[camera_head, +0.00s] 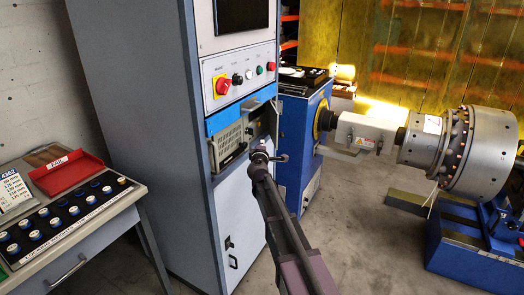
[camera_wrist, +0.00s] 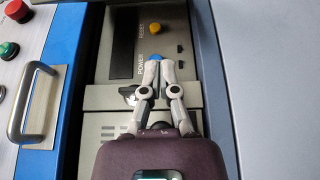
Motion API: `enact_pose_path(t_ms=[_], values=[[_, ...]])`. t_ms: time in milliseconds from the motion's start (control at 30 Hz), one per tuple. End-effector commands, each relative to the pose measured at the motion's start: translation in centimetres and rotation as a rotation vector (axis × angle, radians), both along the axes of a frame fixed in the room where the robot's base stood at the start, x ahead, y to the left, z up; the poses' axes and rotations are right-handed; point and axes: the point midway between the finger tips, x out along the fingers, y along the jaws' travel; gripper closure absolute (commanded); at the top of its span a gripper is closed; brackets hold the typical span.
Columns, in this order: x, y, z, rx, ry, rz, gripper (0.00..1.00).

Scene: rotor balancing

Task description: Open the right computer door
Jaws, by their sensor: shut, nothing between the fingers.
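The beige computer (camera_head: 228,145) sits in the bay of the tall grey-blue cabinet (camera_head: 140,90), below the control panel. In the wrist view its right-hand front (camera_wrist: 160,25) shows POWER and RESET labels, a dark recess and a blue button (camera_wrist: 156,57). I cannot tell clearly which surface is the right door or whether it stands open. My gripper (camera_wrist: 160,62) is shut and empty, its fingertips together just over or at the blue button; contact cannot be told. In the head view my wrist (camera_head: 262,156) is in front of the computer's right part and hides some of it.
The panel carries a red switch (camera_head: 223,86) and buttons. A desk with a red tray (camera_head: 67,172) stands left. A blue machine with a large metal rotor (camera_head: 480,152) is at right. Open floor lies between.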

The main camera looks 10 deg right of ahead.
Motion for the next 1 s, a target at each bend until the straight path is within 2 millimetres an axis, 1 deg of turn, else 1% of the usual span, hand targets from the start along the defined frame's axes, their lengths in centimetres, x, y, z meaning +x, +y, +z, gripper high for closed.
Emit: enact_pose_path(t_ms=[33,167,300,500,667,933,967,1000], values=[[1.2,-0.1,0.0,0.000,0.000,0.000,1.00],[3.1,-0.5,0.0,0.000,0.000,0.001,1.00],[2.8,-2.4,0.0,0.000,0.000,-0.002,1.00],[2.9,-4.0,0.0,0.000,0.000,0.000,1.00],[2.9,-4.4,0.0,0.000,0.000,0.001,1.00],[2.9,-4.4,0.0,0.000,0.000,0.002,1.00],[2.9,-4.9,0.0,0.000,0.000,0.001,1.00],[2.9,-4.7,0.0,0.000,0.000,0.002,1.00]])
